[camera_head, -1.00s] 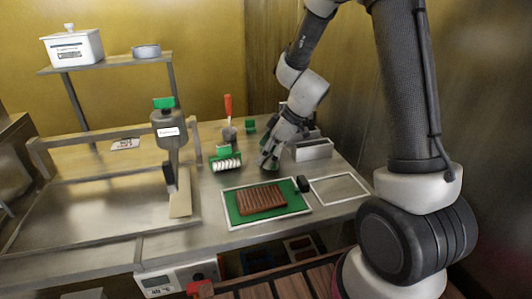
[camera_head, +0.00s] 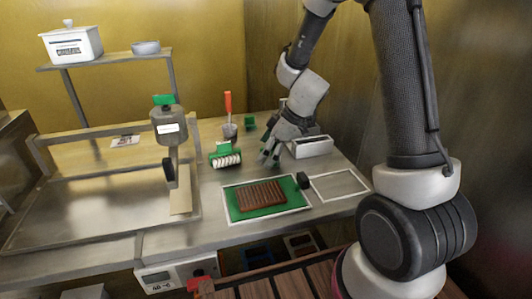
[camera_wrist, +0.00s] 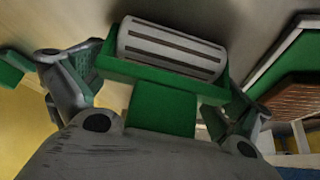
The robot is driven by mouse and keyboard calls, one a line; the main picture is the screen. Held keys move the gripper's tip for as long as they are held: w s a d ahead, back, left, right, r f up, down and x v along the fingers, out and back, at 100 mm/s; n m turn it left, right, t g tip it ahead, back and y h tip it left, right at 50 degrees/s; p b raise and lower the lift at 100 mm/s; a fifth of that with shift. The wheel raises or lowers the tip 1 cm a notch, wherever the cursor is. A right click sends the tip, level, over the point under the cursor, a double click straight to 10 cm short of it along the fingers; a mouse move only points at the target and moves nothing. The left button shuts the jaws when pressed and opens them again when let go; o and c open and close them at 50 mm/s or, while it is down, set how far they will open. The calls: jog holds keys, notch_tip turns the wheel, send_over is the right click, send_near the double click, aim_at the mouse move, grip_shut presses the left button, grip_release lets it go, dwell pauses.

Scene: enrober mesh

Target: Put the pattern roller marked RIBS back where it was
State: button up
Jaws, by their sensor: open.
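My gripper (camera_head: 268,157) is open over the steel worktop, right of another green roller (camera_head: 225,156) and behind the green mat. In the wrist view a green-framed roller (camera_wrist: 172,52) with a pale cylinder and dark lengthwise ribs lies between the spread fingers of my gripper (camera_wrist: 158,90). Its green handle block points toward my palm. I cannot tell whether the fingers touch it, and no RIBS marking is legible. In the head view my gripper hides most or all of this roller. The other roller has a white cylinder with rings across it.
A green mat (camera_head: 235,213) carrying a brown ribbed slab lies in front. An empty white-outlined square (camera_head: 340,186) is right of it, with a small black block (camera_head: 303,180) between.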

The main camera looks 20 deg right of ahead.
jog(key=v, duration=1.2)
jog(key=s+d+r+m+h, duration=0.2)
jog(key=s+d+r+m, duration=0.1)
jog(key=s, duration=0.4)
jog(key=s+d+r+m+t+h, duration=0.1)
jog(key=s+d+r+m, duration=0.3)
jog(key=s+m, duration=0.2)
jog(key=s+d+r+m+t+h, duration=0.1)
jog(key=s+d+r+m+h, duration=0.1)
jog(key=s, duration=0.8)
jog(key=shift+d+r+m+h, duration=0.3)
jog(key=shift+d+r+m, duration=0.45)
jog(key=shift+m, duration=0.45)
